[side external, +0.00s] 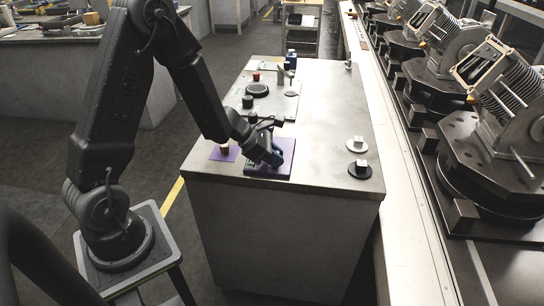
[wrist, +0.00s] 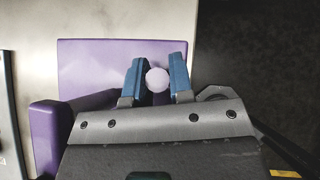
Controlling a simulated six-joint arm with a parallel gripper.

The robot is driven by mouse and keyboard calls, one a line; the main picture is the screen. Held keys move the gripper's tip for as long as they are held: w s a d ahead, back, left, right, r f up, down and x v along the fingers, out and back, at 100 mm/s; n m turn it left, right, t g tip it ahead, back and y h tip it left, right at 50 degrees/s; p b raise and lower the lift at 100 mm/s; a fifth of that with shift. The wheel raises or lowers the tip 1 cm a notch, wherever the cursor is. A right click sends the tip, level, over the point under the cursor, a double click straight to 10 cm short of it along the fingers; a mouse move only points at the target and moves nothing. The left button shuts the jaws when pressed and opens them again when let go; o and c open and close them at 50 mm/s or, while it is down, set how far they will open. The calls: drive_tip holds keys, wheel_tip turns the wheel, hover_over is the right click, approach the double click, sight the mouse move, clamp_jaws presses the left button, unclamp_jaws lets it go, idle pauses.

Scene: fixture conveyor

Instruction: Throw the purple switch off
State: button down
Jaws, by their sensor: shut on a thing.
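The purple switch has a flat purple base plate (side external: 253,170) at the near edge of the cabinet top; the plate also fills the middle of the wrist view (wrist: 90,62). A raised purple block (wrist: 46,135) shows at its left there. A pale lilac ball knob (wrist: 157,79) sits between my blue fingertips. My gripper (side external: 276,158) reaches down over the plate, and its fingers show in the wrist view (wrist: 157,82), shut on the knob. The lever below the knob is hidden, so I cannot tell its position.
A small purple square with a dark knob (side external: 224,151) lies left of the switch. A panel with buttons (side external: 257,90) is farther back. Two round bases with white cubes (side external: 358,146) stand at the right. The cabinet top (side external: 325,115) between is clear. A conveyor with machines runs along the right.

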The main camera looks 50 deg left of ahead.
drive_tip(key=shift+w+d+g+y, duration=0.2)
drive_tip(key=shift+g+y, duration=0.3)
drive_tip(key=shift+g, duration=0.1)
drive_tip(key=shift+w+d+g+y, duration=0.2)
drive_tip(key=shift+g+y, duration=0.3)
drive_tip(key=shift+g, duration=0.1)
drive_tip(key=shift+d+f, duration=0.1)
drive_tip(key=c, duration=1)
unclamp_jaws()
drive_tip(key=v, duration=1.3)
drive_tip(key=shift+w+d+r, duration=0.1)
drive_tip(key=shift+r, duration=0.45)
